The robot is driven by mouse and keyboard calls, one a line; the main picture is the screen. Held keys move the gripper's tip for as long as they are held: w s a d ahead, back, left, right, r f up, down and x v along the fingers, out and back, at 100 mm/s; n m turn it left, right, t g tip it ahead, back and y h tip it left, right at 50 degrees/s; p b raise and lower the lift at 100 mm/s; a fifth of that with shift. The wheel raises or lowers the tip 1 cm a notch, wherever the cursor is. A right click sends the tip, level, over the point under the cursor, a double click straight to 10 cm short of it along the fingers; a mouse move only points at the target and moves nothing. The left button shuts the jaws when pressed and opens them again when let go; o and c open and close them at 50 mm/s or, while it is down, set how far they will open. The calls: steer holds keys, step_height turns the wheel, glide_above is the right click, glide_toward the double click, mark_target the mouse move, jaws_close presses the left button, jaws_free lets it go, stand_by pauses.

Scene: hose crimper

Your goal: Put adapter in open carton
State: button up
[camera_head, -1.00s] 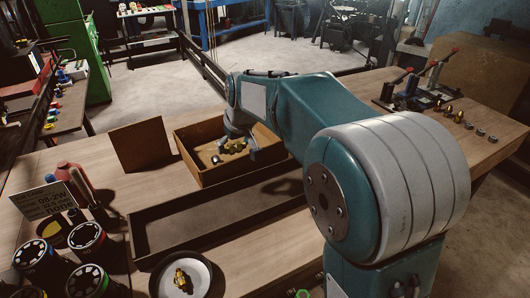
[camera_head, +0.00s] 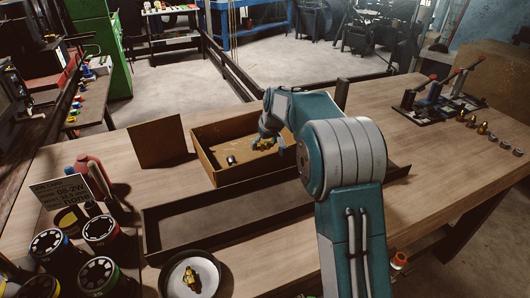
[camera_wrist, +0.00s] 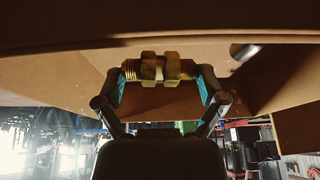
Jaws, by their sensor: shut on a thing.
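My gripper (camera_head: 268,145) is shut on a brass adapter (camera_wrist: 160,70). In the wrist view the adapter lies crosswise between the two fingertips, with its threaded end to the left. In the head view the gripper and adapter are at the open carton (camera_head: 209,168), within its outline and towards its right side. The carton is brown, with its top open. How high the adapter is above the carton floor is hard to tell. A small silver cylinder (camera_head: 231,160) lies in the carton to the left of the gripper; it also shows in the wrist view (camera_wrist: 245,52).
A brown panel (camera_head: 157,142) stands left of the carton. A long shallow tray (camera_head: 215,222) lies in front of it. A white dish (camera_head: 172,278) holds another brass fitting (camera_head: 193,278). Black cups (camera_head: 100,232) and a sign stand at left. Toggle clamps (camera_head: 440,95) and several small fittings are at right.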

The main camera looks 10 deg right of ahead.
mark_target(265, 152)
steer(key=shift+w+d+f, duration=0.1)
steer(key=shift+w+f, duration=0.05)
steer(key=shift+f, duration=0.05)
steer(key=shift+s+d+x, duration=0.1)
steer(key=shift+s+x, duration=0.1)
steer(key=shift+x, duration=0.7)
steer(key=shift+s+d+x, duration=0.1)
steer(key=shift+s+x, duration=0.05)
steer(key=shift+x, duration=0.75)
steer(key=shift+f, duration=0.3)
steer(key=o, duration=0.9)
steer(key=shift+c, duration=0.2)
steer(key=v, duration=1.2)
steer(key=shift+r, duration=0.2)
